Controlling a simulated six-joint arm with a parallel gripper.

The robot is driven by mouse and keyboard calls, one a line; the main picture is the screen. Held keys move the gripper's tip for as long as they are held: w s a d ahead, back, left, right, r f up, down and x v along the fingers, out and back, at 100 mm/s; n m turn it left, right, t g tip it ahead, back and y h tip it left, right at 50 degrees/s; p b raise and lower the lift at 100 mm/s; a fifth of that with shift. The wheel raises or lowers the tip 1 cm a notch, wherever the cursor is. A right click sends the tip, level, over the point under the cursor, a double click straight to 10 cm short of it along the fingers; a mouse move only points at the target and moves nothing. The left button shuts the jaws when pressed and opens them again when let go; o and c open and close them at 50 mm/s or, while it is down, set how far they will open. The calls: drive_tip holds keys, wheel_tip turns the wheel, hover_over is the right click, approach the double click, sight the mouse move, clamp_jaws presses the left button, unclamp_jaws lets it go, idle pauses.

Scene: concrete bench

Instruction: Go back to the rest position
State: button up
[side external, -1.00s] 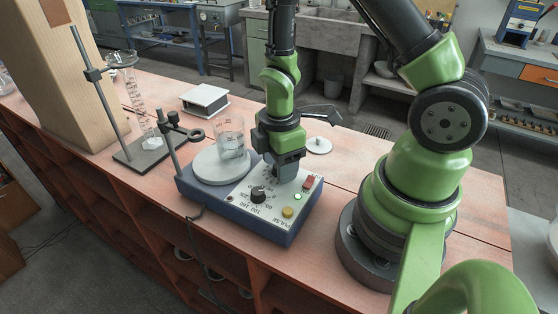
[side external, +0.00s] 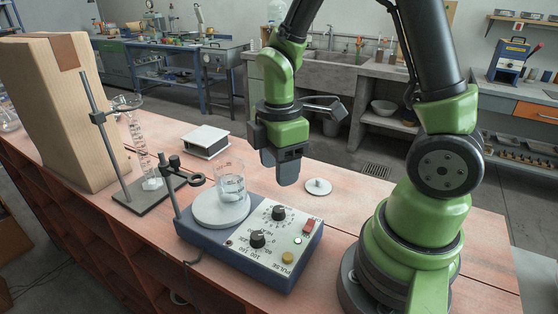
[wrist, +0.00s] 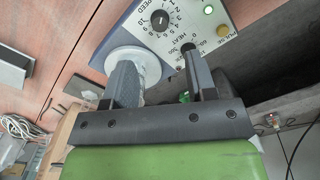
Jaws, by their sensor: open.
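My gripper (side external: 287,168) hangs above the back of the stirring hotplate (side external: 240,254), pointing down with its fingers apart and nothing visible between them. The hotplate has a blue body and a white panel. Its panel carries two black knobs, the speed knob (side external: 278,213) and the heat knob (side external: 257,239). A green light glows beside a red switch (side external: 308,226). A glass beaker (side external: 230,182) stands on the round plate (side external: 207,211). In the wrist view the two dark fingers (wrist: 158,65) are spread, with the speed knob (wrist: 159,20) beyond them. The beaker is mostly hidden there.
A white-topped box (side external: 205,141) lies behind. A small white disc (side external: 318,187) lies right of my gripper.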

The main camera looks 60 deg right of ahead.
drive_tip(key=shift+r, duration=0.25)
drive_tip(key=s+a+r+m+t+y, duration=0.1)
drive_tip(key=s+a+r+m+t, duration=0.1)
drive_tip(key=r+m, duration=0.5)
drive_tip(key=s+a+r+m+t+y, duration=0.1)
drive_tip(key=s+a+r+m+t, duration=0.1)
drive_tip(key=s+r+m+t, duration=0.3)
wheel_tip(320, 180, up, 3)
drive_tip(key=s+m, duration=0.1)
drive_tip(key=m, duration=0.2)
drive_tip(key=shift+s+a+r, duration=0.15)
drive_tip(key=shift+s+a, duration=0.05)
drive_tip(key=shift+a, duration=0.2)
